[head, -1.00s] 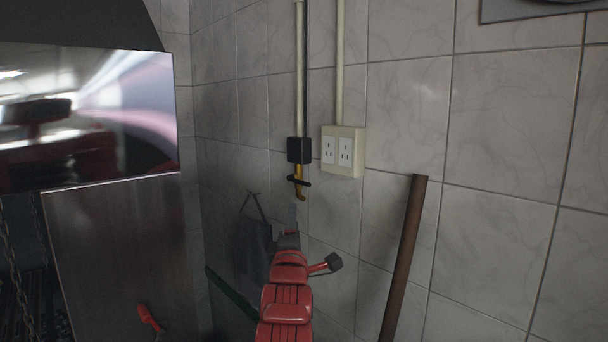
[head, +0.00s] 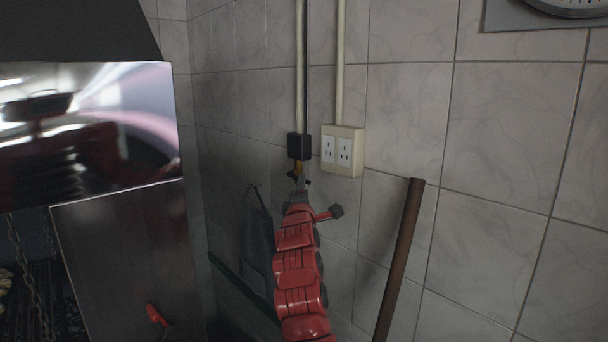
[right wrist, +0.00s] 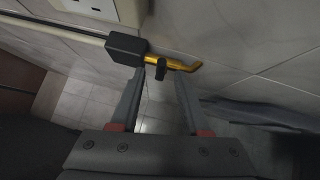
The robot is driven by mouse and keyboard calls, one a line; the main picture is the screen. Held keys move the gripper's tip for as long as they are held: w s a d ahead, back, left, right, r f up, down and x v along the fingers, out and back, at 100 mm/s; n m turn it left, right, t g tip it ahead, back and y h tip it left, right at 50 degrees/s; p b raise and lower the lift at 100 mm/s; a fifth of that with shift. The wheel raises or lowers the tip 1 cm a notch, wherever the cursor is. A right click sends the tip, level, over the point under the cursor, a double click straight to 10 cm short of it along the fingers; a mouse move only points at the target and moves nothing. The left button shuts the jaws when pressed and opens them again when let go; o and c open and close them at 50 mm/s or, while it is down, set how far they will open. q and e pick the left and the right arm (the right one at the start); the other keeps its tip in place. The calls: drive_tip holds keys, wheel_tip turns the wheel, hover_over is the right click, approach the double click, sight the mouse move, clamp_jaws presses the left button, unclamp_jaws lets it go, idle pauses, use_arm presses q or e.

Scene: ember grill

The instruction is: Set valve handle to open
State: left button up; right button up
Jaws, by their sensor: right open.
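The valve is a yellow pipe (right wrist: 182,64) with a small dark handle (right wrist: 161,69), coming out of a black box (right wrist: 126,49) on the tiled wall. In the right wrist view the handle stands crosswise to the yellow pipe. My right gripper (right wrist: 167,79) is open, with its fingertips at the yellow pipe and the handle between or just in front of them. I cannot tell if they touch. In the head view the black box (head: 299,146) shows, and my right gripper (head: 301,184) covers much of the valve below it. My left gripper is not in view.
A cream outlet box (head: 342,150) is on the wall just right of the valve. A brown pole (head: 400,260) leans farther right. A dark cloth (head: 257,240) hangs at the left. The metal grill (head: 130,250) stands at the far left.

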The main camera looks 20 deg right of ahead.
drive_tip(key=shift+p+x, duration=0.75)
drive_tip(key=shift+x, duration=1.7)
clamp_jaws()
drive_tip(key=shift+f, duration=0.1)
